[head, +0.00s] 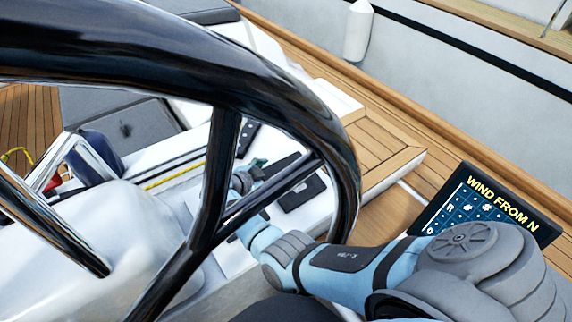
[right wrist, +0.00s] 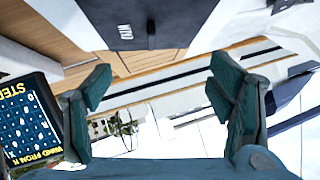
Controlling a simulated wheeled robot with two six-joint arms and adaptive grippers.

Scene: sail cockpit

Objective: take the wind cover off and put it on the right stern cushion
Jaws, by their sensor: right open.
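A dark grey cover marked "WIND" (right wrist: 145,18) is at the top of the right wrist view, its lettering upside down there. In the head view a dark square piece (head: 302,193) lies on the white console right of my right gripper (head: 257,172); I cannot tell whether it is the same cover. My right gripper is open and empty; its two teal fingers (right wrist: 160,80) stand wide apart, with the cover beyond them, not between them. A grey cushion-like surface (head: 125,128) lies at the left; I cannot tell if it is the right stern cushion. My left gripper is not visible.
A large black steering wheel (head: 335,130) crosses the head view and partly hides the console and gripper. A screen reading "WIND FROM N" (head: 490,205) stands at the right. A shiny metal rail (head: 62,160) is at the left. Wooden deck (head: 375,145) lies beyond the console.

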